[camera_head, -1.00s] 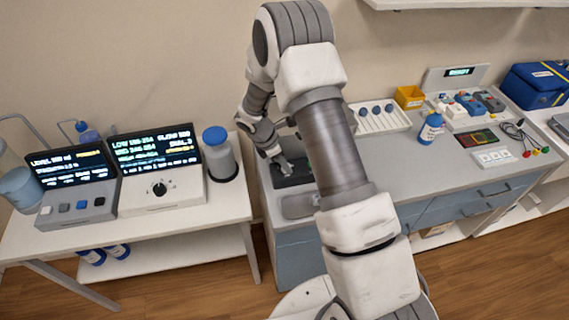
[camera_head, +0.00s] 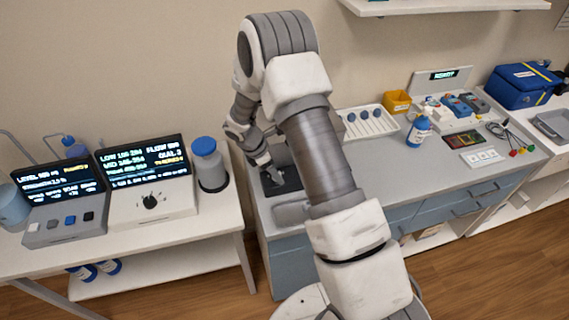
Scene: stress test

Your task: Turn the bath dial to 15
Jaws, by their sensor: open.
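The bath dial (camera_head: 150,201) is a round black knob on the sloped front of a white console (camera_head: 178,203) on the left table. The console's screen (camera_head: 147,163) is lit above it and seems to read "DIAL 3", though the text is small. My gripper (camera_head: 274,178) is open and points down over a dark, flat tray-like area (camera_head: 289,184) on the grey counter. It is well to the right of the dial and apart from it. My own arm hides part of the counter behind and beside the gripper.
A blue-capped bottle (camera_head: 209,166) stands just right of the console, between dial and gripper. A second screen unit (camera_head: 62,190) with square buttons stands to its left. A gap separates the white table (camera_head: 215,219) from the counter (camera_head: 392,165). A shelf (camera_head: 450,5) hangs above right.

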